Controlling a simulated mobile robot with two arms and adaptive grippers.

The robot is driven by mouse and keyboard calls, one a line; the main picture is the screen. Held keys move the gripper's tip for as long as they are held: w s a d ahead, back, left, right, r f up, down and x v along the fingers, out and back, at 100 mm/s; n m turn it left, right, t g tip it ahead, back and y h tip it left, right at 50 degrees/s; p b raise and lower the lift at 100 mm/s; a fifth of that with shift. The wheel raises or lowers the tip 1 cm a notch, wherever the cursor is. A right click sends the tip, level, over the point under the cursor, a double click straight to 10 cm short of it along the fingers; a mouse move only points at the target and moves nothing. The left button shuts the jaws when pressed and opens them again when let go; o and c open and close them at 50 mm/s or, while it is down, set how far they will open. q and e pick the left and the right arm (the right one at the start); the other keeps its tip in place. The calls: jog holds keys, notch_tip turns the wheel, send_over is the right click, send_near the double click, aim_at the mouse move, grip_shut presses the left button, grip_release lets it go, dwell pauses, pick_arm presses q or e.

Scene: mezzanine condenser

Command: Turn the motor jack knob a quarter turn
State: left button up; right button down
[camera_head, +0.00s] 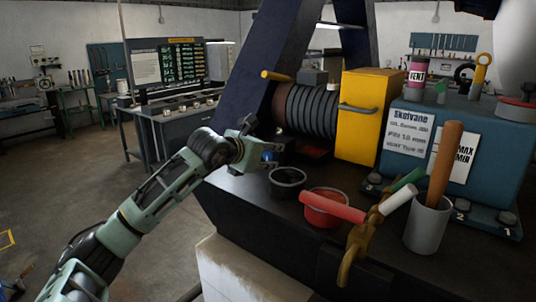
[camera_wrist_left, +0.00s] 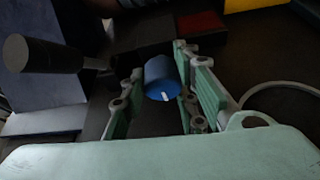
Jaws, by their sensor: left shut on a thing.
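The motor jack knob, a blue round knob (camera_wrist_left: 160,76) with a white mark on its face, sits between the two finger pads in the left wrist view. The mark points toward the lower right of the face. In the head view only a small blue bit of the knob (camera_head: 268,156) shows past my gripper, low beside the coil-ribbed motor. My left gripper (camera_wrist_left: 163,92) is shut on the knob, one pad on each side. It also shows in the head view (camera_head: 262,157) at the edge of the dark bench. My right gripper is in neither view.
A yellow box (camera_head: 372,115) stands behind. In the wrist view a dark knobbed handle (camera_wrist_left: 45,55) sticks out near the left finger.

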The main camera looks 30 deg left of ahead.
pick_arm(q)
jog(key=shift+a+f+n+h+b, duration=0.15)
jog(key=shift+n+h+b, duration=0.2)
jog(key=shift+n+b, duration=0.2)
jog(key=shift+a+f+n+h+b, duration=0.1)
jog(key=shift+n+h+b, duration=0.25)
jog(key=shift+n+b, duration=0.15)
jog(key=shift+n+h+b, duration=0.65)
jog(key=shift+n+h, duration=0.25)
jog(key=shift+n, duration=0.35)
jog(key=n+h, duration=0.2)
jog(key=n, duration=0.1)
jog(key=shift+a+f, duration=0.1)
jog(key=shift+f, duration=0.1)
jog(key=n, duration=0.1)
jog(key=n+t+h, duration=0.1)
jog(key=n, duration=0.1)
jog(key=shift+f+h, duration=0.2)
jog(key=shift+h, duration=0.1)
jog(key=shift+f+n, duration=0.1)
jog(key=shift+n, duration=0.4)
jog(key=shift+d+f+h, duration=0.15)
jog(key=shift+d+h, duration=0.05)
jog(key=shift+h, duration=0.1)
jog(key=o, duration=1)
jog(key=shift+a, duration=0.15)
jog(key=shift+o, duration=0.2)
jog(key=shift+s+r, duration=0.1)
jog(key=shift+r, duration=0.2)
